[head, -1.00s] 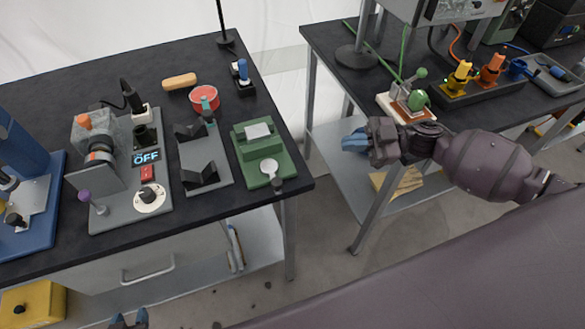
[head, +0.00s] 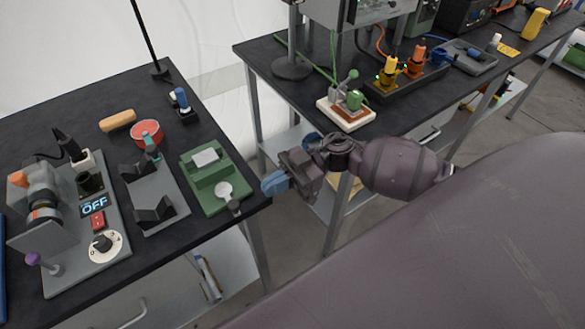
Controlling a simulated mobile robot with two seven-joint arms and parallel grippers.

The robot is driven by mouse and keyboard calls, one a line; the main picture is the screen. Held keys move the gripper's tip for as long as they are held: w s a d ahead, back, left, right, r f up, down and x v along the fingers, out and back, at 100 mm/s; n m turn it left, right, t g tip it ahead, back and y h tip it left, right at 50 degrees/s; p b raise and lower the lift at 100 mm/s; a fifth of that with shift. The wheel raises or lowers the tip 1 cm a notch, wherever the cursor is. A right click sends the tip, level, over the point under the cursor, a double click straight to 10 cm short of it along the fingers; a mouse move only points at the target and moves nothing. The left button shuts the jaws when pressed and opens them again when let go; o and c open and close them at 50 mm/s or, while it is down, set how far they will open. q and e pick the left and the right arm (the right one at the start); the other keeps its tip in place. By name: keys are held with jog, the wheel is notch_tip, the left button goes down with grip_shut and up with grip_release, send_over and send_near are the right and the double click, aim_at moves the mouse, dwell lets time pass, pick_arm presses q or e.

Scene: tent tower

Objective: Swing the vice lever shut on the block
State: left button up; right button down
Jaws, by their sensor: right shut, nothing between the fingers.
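The green vice (head: 200,194) lies on the left table near its right corner. A pale block (head: 206,157) sits in its back part. The vice's lever has a round silver hub and a dark knob (head: 235,207) pointing toward the table's front edge. My right gripper (head: 272,184), with blue fingertips, is shut and empty. In the picture it is just right of the vice, by the table corner, and apart from the knob. Its height against the table is hard to tell. My left gripper is not in view.
Left of the vice stands a grey bracket fixture (head: 155,190), then a grey panel (head: 75,270) with a red switch and a dial. A red bowl (head: 146,133) is behind. A gap separates this table from the right table (head: 262,75).

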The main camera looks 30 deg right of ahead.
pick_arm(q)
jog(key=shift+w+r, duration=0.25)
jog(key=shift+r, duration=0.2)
pick_arm(e)
jog(key=shift+a, duration=2.55)
